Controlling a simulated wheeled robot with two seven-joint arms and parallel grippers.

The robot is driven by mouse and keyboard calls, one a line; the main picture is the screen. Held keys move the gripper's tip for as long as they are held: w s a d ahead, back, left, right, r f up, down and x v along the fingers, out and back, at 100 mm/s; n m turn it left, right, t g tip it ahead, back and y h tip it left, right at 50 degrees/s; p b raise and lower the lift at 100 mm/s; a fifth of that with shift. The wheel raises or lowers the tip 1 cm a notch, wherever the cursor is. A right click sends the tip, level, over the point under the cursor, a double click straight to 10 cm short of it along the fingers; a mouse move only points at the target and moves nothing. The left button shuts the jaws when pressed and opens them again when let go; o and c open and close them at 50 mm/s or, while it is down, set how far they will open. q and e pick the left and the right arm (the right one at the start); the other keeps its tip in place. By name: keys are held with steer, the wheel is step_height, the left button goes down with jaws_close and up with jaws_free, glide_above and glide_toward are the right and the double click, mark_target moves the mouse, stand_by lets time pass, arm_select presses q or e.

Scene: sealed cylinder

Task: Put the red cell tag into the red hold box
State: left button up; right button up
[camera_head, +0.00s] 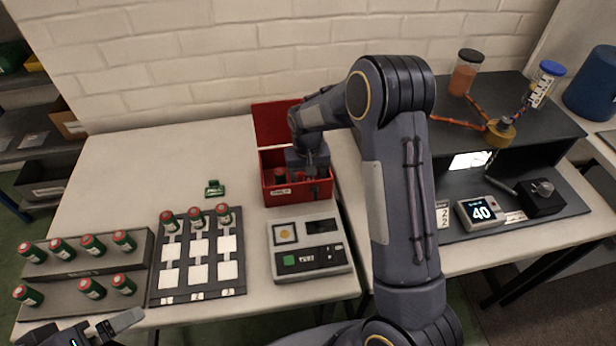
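The red hold box (269,199) stands at the back of the table with its lid (273,124) raised and a small white label on its front. My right arm reaches over from the right, and my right gripper (297,178) points down into the box. The gripper's fingertips are mostly hidden by the box wall and by the hand, so I cannot tell whether they are open or hold anything. I cannot make out the red cell tag; it may be hidden there. My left gripper (118,324) is partly in view at the lower left edge, away from the box.
A small green object (214,188) lies left of the box. A dark tray (200,293) with white squares holds several red-capped green cells; a stepped rack (60,272) holds more. A grey device (310,262) stands in front of the box. The back left table is clear.

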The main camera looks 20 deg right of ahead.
step_height(320, 180, up, 12)
steer(key=s+r+t+y, duration=0.1)
steer(key=s+r+y, duration=0.1)
steer(key=s+r, duration=0.4)
steer(key=s+a+t+y, duration=0.1)
steer(key=s+a+t, duration=0.1)
steer(key=s, duration=0.9)
steer(key=s+a+n+t+y, duration=0.1)
steer(key=s+a+t, duration=0.1)
steer(key=s, duration=1)
steer(key=shift+a+t+b, duration=0.3)
steer(key=shift+a+b, duration=0.1)
steer(key=shift+a, duration=0.05)
steer(key=shift+f, duration=0.1)
